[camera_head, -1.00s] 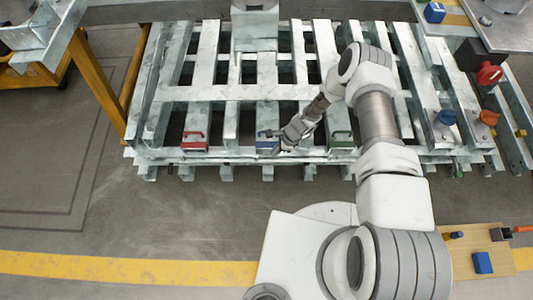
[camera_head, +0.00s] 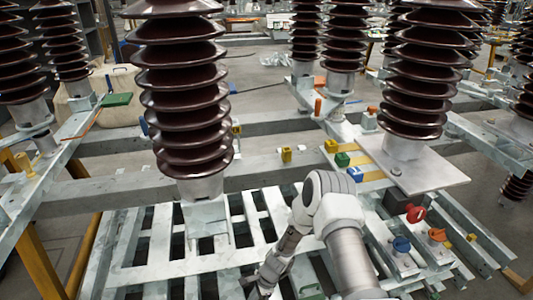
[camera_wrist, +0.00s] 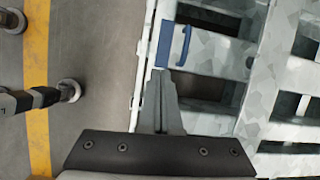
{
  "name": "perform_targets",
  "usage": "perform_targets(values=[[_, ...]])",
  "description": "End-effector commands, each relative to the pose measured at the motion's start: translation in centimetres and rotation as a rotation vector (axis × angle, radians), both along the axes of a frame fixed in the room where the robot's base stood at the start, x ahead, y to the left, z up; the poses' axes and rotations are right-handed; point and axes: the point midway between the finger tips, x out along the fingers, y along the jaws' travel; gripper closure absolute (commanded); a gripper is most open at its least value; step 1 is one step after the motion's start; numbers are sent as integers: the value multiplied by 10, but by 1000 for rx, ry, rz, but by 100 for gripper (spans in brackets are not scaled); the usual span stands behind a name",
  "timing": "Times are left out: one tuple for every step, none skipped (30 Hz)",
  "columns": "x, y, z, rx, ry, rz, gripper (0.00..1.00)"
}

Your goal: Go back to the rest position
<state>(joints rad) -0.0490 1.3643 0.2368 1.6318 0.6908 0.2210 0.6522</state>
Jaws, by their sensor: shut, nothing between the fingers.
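My gripper (camera_head: 258,292) hangs over the front of the galvanized slatted frame (camera_head: 150,272), at the bottom edge of the head view. Its tips are barely in that picture. In the wrist view my gripper (camera_wrist: 163,74) is shut, with its grey fingers together and nothing between them. A blue block with a handle (camera_wrist: 163,45) lies on the frame just beyond the fingertips in that view. Whether the tips touch it cannot be told. A green handle (camera_head: 312,291) shows to the right of my gripper in the head view.
Tall brown ribbed insulators (camera_head: 182,95) stand behind the frame. A metal plate (camera_head: 415,172) is at the right, with a red knob (camera_head: 416,214), a blue knob (camera_head: 401,244) and an orange knob (camera_head: 437,235) nearby. A yellow post (camera_head: 40,255) stands at the left.

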Motion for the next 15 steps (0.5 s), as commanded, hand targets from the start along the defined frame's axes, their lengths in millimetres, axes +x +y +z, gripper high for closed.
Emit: perform_targets(values=[[14,-2,24,2,-34,33,100],[19,-4,36,2,-51,55,100],[26,-6,53,2,-75,88,100],[31,-8,66,3,-90,111,100],[35,-10,79,1,-108,133,100],[40,-12,96,-1,-129,165,100],[44,-14,109,-2,-145,187,100],[47,-16,122,-6,-161,209,100],[50,-19,138,-9,-183,239,100],[52,-22,151,-13,-198,261,100],[54,-24,163,-17,-214,282,100],[56,-27,180,-21,-233,312,100],[57,-30,192,-26,-248,332,100],[58,-32,204,-32,-263,353,100],[58,-36,221,-38,-282,382,100]])
